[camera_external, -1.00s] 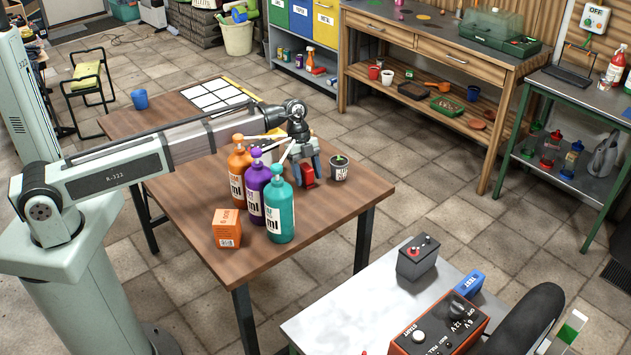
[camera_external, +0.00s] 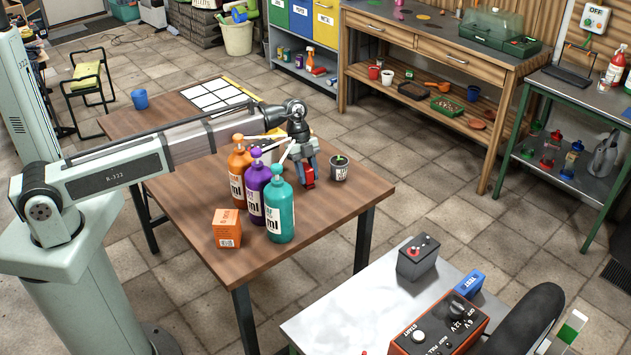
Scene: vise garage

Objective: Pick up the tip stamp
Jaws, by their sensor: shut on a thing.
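A small red block (camera_external: 308,173), which I take to be the tip stamp, is at the right side of the brown wooden table (camera_external: 330,215), just left of the dark plant pot. My gripper (camera_external: 307,178) comes down over it from above and is shut on it. The jaws hide part of the block. I cannot tell whether its base touches the tabletop.
Orange (camera_external: 238,172), purple (camera_external: 257,192) and teal (camera_external: 279,208) pump bottles stand close to the gripper's left. An orange box (camera_external: 227,228) sits at the front left. The table's front right is clear.

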